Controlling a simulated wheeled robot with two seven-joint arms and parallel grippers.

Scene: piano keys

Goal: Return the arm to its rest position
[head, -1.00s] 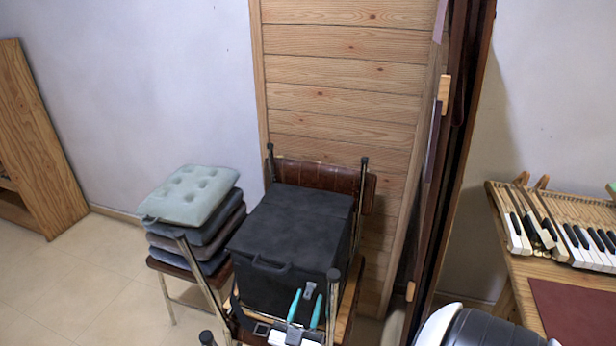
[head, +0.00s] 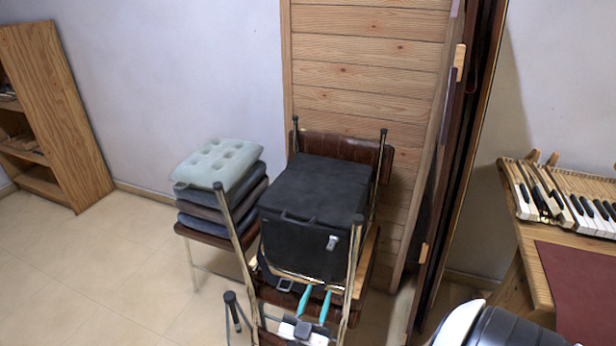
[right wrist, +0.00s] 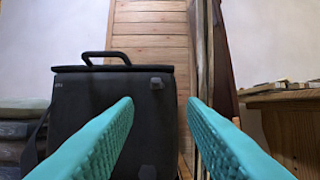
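My right gripper (head: 315,303) has two teal fingers, spread apart with nothing between them. In the head view it is low in the middle, in front of the chairs and below the front face of a black case (head: 313,195). In the right wrist view the open fingers (right wrist: 160,103) point toward the case (right wrist: 82,112), and the left finger overlaps its front. I cannot tell the exact gap to the chair frame. My left gripper is not in view.
The case sits on a brown chair with metal legs. A neighbouring chair holds stacked cushions (head: 220,164). A wooden panel (head: 365,75) stands behind. A table with piano keys (head: 580,212) is at the right, a wooden bookcase (head: 75,120) at the left. The left floor (head: 90,260) is clear.

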